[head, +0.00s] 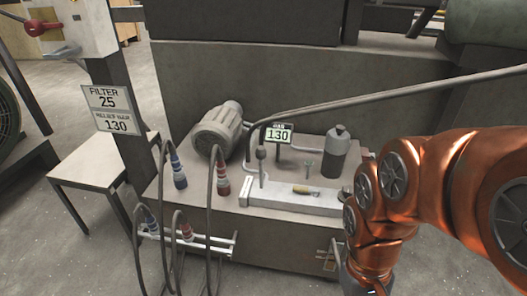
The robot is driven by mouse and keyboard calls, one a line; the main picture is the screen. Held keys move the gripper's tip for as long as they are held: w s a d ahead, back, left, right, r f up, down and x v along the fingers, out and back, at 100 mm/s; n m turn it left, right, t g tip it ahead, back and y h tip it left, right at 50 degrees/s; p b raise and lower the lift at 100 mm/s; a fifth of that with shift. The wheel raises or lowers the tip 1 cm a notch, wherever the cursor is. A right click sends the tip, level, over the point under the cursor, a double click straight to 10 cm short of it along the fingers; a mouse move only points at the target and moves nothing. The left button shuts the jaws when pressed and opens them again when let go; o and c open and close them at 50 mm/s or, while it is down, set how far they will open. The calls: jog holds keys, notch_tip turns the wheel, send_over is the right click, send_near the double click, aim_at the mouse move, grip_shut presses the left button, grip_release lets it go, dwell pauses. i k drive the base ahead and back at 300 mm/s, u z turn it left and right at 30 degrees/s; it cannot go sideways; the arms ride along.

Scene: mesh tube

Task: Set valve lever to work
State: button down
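Several lever-like parts show in the head view, and I cannot tell for certain which is the valve lever. An upright lever with a dark knob (261,153) stands on the bench top at the left end of a pale metal block. A short part with a yellowish end (306,191) lies on top of that block (328,203). A red handle (38,27) sits on a pale panel at the top left. My orange arm comes in from the right and bends down to the bottom edge. My gripper is out of view below the frame.
A sign (109,108) reads FILTER 25 and 130. A small table (98,165) stands left.

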aim_at(261, 153)
jog(key=z, duration=0.05)
jog(key=k, duration=0.45)
jog(key=u, duration=1.05)
jog(key=i, duration=0.7)
jog(key=z, duration=0.15)
